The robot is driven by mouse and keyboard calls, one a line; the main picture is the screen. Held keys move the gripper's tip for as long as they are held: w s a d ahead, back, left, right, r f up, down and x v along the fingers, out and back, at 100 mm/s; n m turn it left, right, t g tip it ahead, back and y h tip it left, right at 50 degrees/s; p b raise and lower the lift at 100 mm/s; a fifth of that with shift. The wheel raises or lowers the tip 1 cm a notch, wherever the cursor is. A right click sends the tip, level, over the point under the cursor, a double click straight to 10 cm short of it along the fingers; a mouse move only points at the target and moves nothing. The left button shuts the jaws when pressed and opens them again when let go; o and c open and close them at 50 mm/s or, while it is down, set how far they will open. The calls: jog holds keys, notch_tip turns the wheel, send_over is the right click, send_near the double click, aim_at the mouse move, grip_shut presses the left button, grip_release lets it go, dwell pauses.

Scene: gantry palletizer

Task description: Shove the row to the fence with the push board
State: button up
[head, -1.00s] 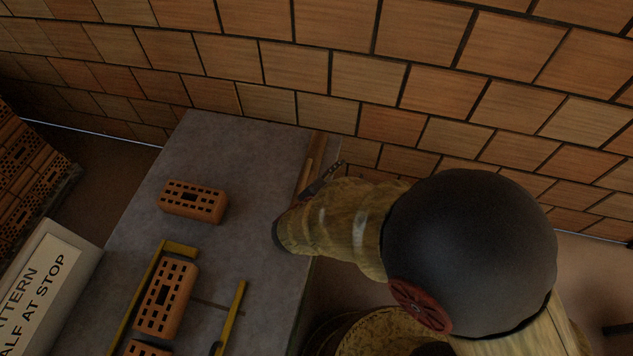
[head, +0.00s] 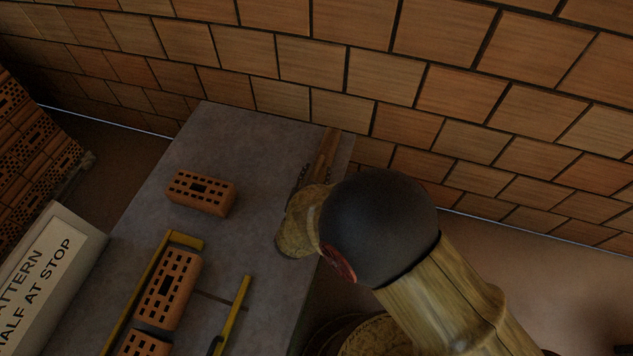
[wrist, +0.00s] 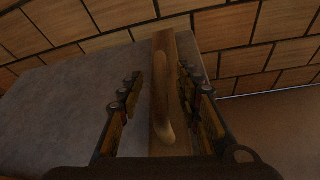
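The push board (head: 327,150), a brown wooden board with a raised bar handle, lies along the right edge of the grey table (head: 255,150). In the wrist view the board (wrist: 186,60) runs away from me, its rounded handle (wrist: 164,100) between my fingers. My gripper (wrist: 160,82) is open, one finger on each side of the handle, with gaps visible. In the head view my arm hides most of the gripper. The row shows two holed orange bricks (head: 168,288), the nearer (head: 143,345) cut off by the frame. They lie beside a yellow angled fence (head: 147,283).
A single holed brick (head: 202,192) lies apart farther up the table. A shorter yellow rail (head: 233,312) stands right of the row. A sign box (head: 50,270) is at left, with stacked bricks (head: 35,145) behind. A brick wall (head: 300,60) closes the back.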

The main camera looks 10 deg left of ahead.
jog(key=shift+w, duration=0.2)
jog(key=shift+c, duration=1)
grip_shut()
